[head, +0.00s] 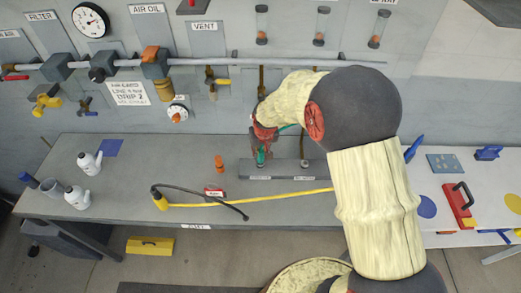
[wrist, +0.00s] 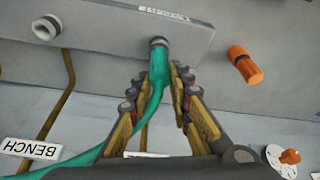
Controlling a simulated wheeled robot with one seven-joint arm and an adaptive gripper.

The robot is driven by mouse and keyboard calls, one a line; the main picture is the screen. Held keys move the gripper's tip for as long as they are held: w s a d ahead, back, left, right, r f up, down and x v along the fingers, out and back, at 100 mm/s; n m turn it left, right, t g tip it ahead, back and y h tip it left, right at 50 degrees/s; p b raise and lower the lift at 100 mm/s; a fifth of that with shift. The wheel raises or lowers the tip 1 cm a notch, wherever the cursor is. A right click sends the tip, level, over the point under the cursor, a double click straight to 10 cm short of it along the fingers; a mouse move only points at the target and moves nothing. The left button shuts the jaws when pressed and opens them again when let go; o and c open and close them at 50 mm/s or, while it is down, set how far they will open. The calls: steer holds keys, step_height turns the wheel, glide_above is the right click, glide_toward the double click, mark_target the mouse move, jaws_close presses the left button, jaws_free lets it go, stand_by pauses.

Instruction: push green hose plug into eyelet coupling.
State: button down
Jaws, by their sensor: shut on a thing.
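My gripper (head: 262,142) is shut on the green hose plug (head: 261,158), above the grey block (head: 283,176) on the bench. In the wrist view the fingers (wrist: 160,78) close around the plug (wrist: 158,68), and its green hose (wrist: 135,138) trails down to the left. The plug's front end meets the dark-ringed eyelet coupling (wrist: 158,42) on the block. They look in line, but I cannot tell how deep the plug sits. A second, pale coupling (wrist: 45,27) on the same block is empty.
An orange plug-like piece (wrist: 242,63) stands beside the block, also in the head view (head: 219,163). A black hose (head: 205,193) and a yellow hose (head: 270,199) lie in front. White bottles (head: 90,163) stand at left. Pipes and valves line the wall behind.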

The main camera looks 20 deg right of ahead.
steer(key=c, duration=1.7)
jaws_free()
steer(key=shift+o, duration=0.7)
steer(key=shift+r, duration=0.2)
steer(key=shift+r+p, duration=1.4)
steer(key=shift+r, duration=0.95)
